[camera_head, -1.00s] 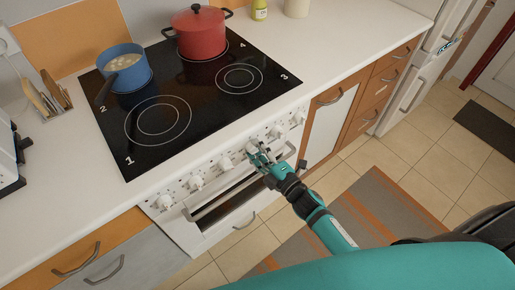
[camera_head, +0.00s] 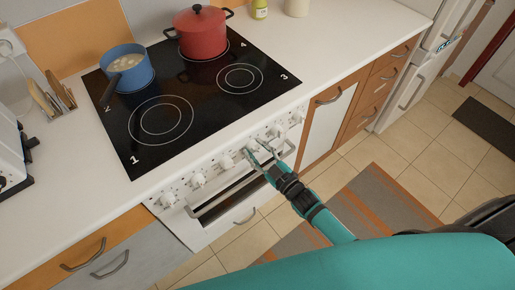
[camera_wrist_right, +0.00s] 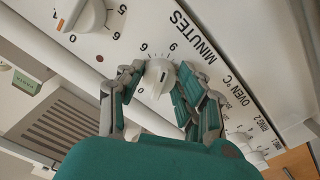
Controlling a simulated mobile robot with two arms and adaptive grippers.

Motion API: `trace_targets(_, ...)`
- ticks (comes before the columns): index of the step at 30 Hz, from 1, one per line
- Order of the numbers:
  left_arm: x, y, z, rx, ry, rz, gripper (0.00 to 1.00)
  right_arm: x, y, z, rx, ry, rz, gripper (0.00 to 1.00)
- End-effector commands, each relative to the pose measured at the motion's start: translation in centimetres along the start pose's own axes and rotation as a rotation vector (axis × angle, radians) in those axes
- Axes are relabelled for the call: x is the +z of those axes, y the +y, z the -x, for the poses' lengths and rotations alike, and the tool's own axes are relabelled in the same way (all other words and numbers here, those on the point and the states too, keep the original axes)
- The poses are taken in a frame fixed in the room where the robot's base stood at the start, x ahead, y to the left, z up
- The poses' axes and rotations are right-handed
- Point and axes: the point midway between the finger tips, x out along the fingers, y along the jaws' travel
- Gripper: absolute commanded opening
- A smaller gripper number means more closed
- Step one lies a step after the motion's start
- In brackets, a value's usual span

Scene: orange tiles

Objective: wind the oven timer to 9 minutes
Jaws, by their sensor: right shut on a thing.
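The oven timer knob (camera_wrist_right: 157,78) is the white knob by the word MINUTES on the oven's front panel, seen in the right wrist view. A ring of ticks and numbers surrounds it. I cannot tell exactly which number its mark points at. My right gripper (camera_head: 261,157) is at the panel in the head view. In the right wrist view its two fingers (camera_wrist_right: 155,88) stand on either side of the knob, shut on it. The fingers hide part of the dial. My left gripper is not in view.
More white knobs (camera_head: 197,180) line the panel on both sides. The oven door handle (camera_head: 222,197) runs just below. A blue pot (camera_head: 127,72) and a red pot (camera_head: 203,38) stand on the black hob (camera_head: 200,100). A striped rug (camera_head: 375,205) lies on the floor.

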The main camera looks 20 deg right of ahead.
Motion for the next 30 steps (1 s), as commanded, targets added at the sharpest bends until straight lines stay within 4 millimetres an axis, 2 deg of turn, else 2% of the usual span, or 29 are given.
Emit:
trace_targets(9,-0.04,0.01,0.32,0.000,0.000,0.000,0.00,0.16,-0.11,0.09,-0.002,-0.004,-0.132,0.03)
trace_targets(26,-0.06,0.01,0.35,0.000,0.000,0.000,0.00,0.21,-0.16,0.10,-0.002,-0.005,-0.162,0.03)
trace_targets(27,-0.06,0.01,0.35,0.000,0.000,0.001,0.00,0.21,-0.16,0.10,-0.002,-0.005,-0.162,0.38)
trace_targets(30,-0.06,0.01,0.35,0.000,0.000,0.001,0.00,0.17,-0.16,0.08,-0.002,-0.004,-0.162,0.51)
